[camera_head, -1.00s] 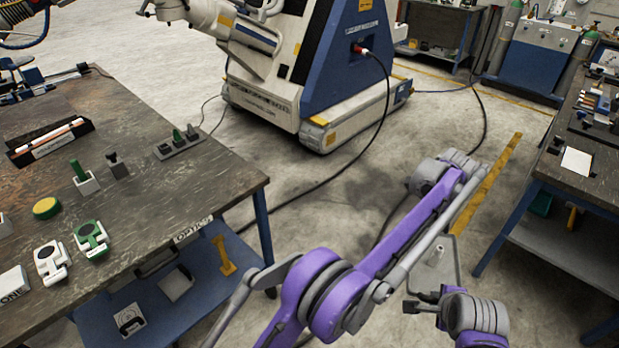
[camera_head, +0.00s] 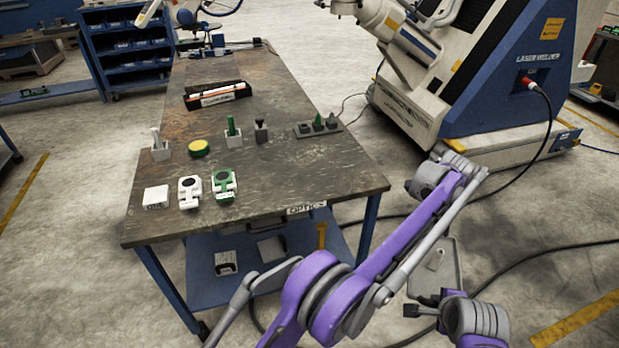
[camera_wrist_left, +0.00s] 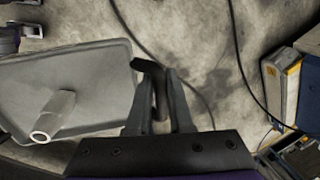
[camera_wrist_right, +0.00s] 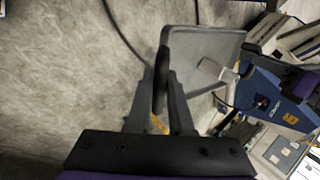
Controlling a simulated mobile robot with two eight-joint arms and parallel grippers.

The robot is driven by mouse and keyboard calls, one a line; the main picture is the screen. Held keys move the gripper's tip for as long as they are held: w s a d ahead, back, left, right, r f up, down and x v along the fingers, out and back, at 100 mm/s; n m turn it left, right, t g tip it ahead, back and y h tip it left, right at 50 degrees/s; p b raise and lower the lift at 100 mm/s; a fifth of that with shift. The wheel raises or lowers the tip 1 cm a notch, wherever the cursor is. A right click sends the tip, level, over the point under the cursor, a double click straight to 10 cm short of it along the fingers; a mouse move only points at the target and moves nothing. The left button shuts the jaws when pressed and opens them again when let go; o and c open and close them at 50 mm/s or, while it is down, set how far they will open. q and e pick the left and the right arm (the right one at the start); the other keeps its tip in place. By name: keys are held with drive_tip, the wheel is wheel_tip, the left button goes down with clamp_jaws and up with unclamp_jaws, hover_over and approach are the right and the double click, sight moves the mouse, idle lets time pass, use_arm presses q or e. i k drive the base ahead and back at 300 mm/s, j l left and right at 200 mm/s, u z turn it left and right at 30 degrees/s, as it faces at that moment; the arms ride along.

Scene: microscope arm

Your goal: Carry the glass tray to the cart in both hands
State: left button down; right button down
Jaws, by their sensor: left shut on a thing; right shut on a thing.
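The glass tray shows as a flat grey tray with a raised rim (camera_head: 448,262), partly hidden behind my purple arm in the head view. In the left wrist view the tray (camera_wrist_left: 95,68) lies left of my left gripper (camera_wrist_left: 158,88), which is shut on its dark handle. A clear hollow cylinder (camera_wrist_left: 54,115) is on the tray, upright or lying I cannot tell. In the right wrist view my right gripper (camera_wrist_right: 160,88) is shut on the other dark handle, with the tray (camera_wrist_right: 195,45) to its right. No cart can be made out for certain.
The optics bench (camera_head: 290,165) holds several small fixtures and has a blue lower shelf (camera_head: 200,282). A laser welder (camera_head: 505,105) stands behind it to the right. A black cable (camera_head: 530,262) runs over the floor.

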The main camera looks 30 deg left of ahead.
sight(295, 177)
drive_tip(key=u, duration=0.95)
drive_tip(key=i+j, duration=0.25)
drive_tip(key=i, duration=0.2)
drive_tip(key=i+j+u, duration=0.1)
drive_tip(key=i+j, duration=0.15)
drive_tip(key=i, duration=0.25)
